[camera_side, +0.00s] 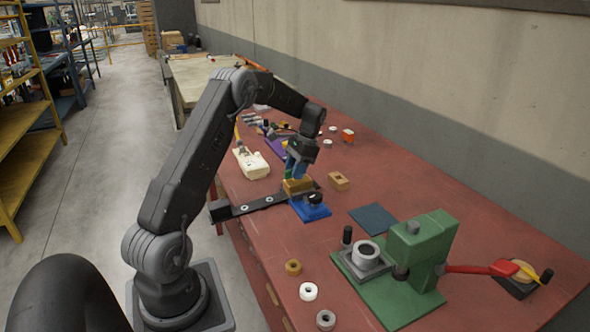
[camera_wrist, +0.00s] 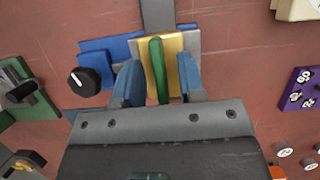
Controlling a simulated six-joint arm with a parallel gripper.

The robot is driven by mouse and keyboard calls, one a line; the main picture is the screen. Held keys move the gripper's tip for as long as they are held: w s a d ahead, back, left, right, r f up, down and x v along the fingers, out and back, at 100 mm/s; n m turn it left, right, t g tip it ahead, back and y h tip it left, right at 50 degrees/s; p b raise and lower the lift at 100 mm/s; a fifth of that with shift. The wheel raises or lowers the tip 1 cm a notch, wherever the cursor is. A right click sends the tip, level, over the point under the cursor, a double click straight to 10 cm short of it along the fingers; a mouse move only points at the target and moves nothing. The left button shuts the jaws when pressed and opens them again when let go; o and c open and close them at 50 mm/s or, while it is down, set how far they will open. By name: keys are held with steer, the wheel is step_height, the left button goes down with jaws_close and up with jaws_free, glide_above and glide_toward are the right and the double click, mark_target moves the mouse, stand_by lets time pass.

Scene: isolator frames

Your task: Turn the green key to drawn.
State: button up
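The green key (camera_wrist: 158,68) is a slim upright bar in front of a yellow block (camera_wrist: 174,46) in the wrist view. The block also shows in the side view (camera_side: 297,186), on a blue base (camera_side: 312,212) with a black knob. The knob (camera_wrist: 84,81) has a white line and sits left of the key in the wrist view. My gripper (camera_wrist: 158,80) has its two blue-tipped fingers on either side of the key, with a gap visible on each side. In the side view my gripper (camera_side: 296,168) is just above the block, and the key is hidden or too small to tell.
A green press (camera_side: 424,245) with a red lever stands to the right. A cream box (camera_side: 251,163), a small tan block (camera_side: 339,181) and a dark mat (camera_side: 373,218) lie nearby. Several rings lie at the front edge.

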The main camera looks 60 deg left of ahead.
steer(key=v, duration=1.3)
steer(key=shift+w+r, duration=0.15)
steer(key=shift+r, duration=0.25)
steer(key=s+d+r+t, duration=0.1)
steer(key=s+d+r, duration=0.15)
steer(key=d, duration=0.35)
steer(key=s+d+r+t+y, duration=0.1)
steer(key=d+r+t, duration=0.1)
steer(key=d+r, duration=0.3)
steer(key=s+d+r+t, duration=0.1)
steer(key=s+d+r, duration=0.1)
steer(key=d, duration=0.6)
steer(key=s+d+f+t, duration=0.3)
steer(key=s+d, duration=0.4)
steer(key=s, duration=0.2)
steer(key=s+d+f+t+h, duration=0.1)
steer(key=s+d+f+t, duration=0.1)
steer(key=s+d, duration=0.5)
steer(key=shift+s+d+f+t, duration=0.35)
steer(key=shift+s+f, duration=0.3)
steer(key=shift+s, duration=0.35)
